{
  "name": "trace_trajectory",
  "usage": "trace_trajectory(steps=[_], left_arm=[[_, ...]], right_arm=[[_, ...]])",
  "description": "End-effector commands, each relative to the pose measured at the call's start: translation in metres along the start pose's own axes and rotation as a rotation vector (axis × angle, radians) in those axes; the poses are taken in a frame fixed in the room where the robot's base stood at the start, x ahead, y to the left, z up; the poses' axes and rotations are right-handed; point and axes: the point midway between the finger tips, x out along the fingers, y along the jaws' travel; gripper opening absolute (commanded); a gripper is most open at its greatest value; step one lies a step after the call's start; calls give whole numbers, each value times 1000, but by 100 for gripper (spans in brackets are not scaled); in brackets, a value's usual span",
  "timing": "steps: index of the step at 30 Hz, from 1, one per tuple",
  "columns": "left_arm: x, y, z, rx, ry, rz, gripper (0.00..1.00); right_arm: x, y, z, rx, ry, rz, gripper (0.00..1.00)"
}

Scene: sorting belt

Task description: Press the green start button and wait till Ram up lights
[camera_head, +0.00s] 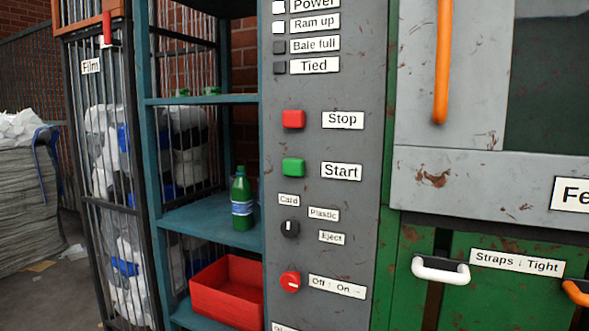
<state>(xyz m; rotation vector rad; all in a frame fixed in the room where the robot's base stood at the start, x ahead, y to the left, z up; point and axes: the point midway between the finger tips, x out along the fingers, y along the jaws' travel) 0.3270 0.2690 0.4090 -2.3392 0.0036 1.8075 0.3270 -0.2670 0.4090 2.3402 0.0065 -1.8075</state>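The green start button (293,167) is on the grey control panel (330,240), left of the label "Start". The Ram up light (278,27) near the panel's top is white and looks lit, like the Power light (278,7) above it. The Bale full light (279,47) and Tied light (280,67) are dark. Neither of my grippers is in view, and nothing touches the green button.
A red stop button (293,119) sits above the green one. Below are a black selector knob (290,228) and a red rotary switch (290,282). Left stands a teal shelf (200,220) with a green bottle (241,200) and red bin (228,291). An orange handle (442,60) is right.

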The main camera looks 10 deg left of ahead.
Motion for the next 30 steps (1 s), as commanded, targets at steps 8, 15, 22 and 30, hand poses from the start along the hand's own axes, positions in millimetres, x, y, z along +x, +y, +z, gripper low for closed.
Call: trace_trajectory(steps=[8,15,22,30], left_arm=[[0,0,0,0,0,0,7],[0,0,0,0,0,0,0],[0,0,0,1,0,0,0],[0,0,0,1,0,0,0]], right_arm=[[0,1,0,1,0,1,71],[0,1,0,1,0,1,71],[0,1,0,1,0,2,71],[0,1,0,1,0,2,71]])
